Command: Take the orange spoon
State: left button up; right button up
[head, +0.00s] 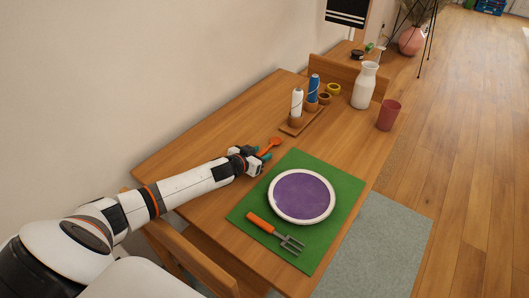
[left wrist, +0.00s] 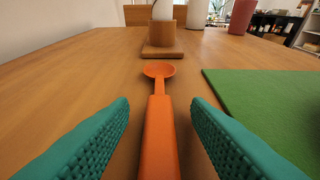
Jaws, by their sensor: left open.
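The orange spoon (head: 271,143) lies on the wooden table, left of the green mat. In the left wrist view the orange spoon (left wrist: 158,130) points away from me, bowl at the far end. My left gripper (head: 264,157) is open at the handle end of the spoon. In the left wrist view its two teal fingers (left wrist: 160,135) stand on either side of the handle, with gaps on both sides. Part of the handle is hidden in the head view by the gripper. My right gripper is not in view.
A green mat (head: 323,174) holds a purple plate (head: 302,195) and an orange-handled fork (head: 275,234). Beyond the spoon stands a wooden holder (head: 292,129) with white and blue spools. A white vase (head: 364,86) and a red cup (head: 388,115) stand farther back.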

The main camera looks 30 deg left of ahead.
pick_arm(q)
grip_shut()
jog(key=shift+r, duration=0.1)
